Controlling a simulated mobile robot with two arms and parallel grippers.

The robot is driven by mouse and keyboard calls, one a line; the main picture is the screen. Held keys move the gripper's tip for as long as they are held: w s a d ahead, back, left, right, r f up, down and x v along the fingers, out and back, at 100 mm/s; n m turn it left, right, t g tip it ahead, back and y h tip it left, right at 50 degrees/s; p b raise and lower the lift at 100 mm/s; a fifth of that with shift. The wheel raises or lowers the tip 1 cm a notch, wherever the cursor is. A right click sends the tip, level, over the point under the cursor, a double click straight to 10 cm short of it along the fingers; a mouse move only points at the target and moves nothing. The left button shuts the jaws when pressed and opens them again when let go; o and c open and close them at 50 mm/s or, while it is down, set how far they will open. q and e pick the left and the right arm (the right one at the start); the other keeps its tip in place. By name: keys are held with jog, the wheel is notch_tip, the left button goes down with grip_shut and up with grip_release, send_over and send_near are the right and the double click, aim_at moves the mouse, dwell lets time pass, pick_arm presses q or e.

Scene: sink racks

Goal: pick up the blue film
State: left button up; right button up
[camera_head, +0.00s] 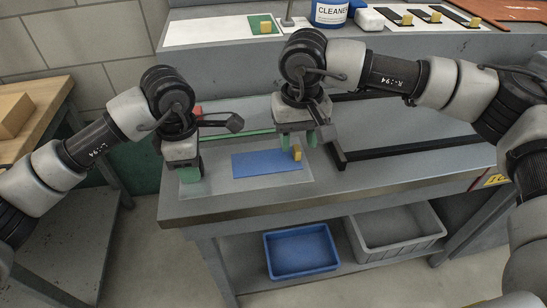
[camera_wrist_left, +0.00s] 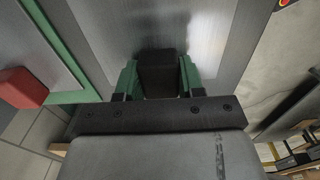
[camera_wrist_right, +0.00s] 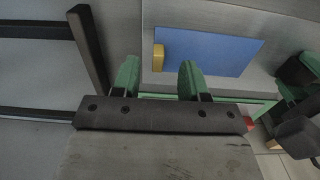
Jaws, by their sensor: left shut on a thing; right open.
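The blue film (camera_head: 265,163) lies flat on a pale panel (camera_head: 222,183) on the grey bench. A yellow tab (camera_head: 297,153) stands at the film's right end. The right wrist view also shows the film (camera_wrist_right: 215,55) and its yellow tab (camera_wrist_right: 158,57). My left gripper (camera_head: 190,175), at the panel's left end, is shut on a dark block (camera_wrist_left: 157,72).
A red block (camera_head: 197,110) and a green strip lie behind the film. A black frame (camera_head: 400,148) is to the right. A back shelf holds a cleaner container (camera_head: 329,14) and pieces with yellow tabs. Blue (camera_head: 302,250) and grey bins stand below.

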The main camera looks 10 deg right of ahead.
aim_at(298, 150)
jog(key=shift+d+f, duration=0.1)
jog(key=shift+f, duration=1.75)
grip_shut()
jog(key=shift+r, duration=0.1)
jog(key=shift+r, duration=0.3)
jog(key=r, duration=0.1)
jog(key=s+r, duration=0.1)
jog(key=shift+r, duration=0.4)
jog(key=s, duration=1.7)
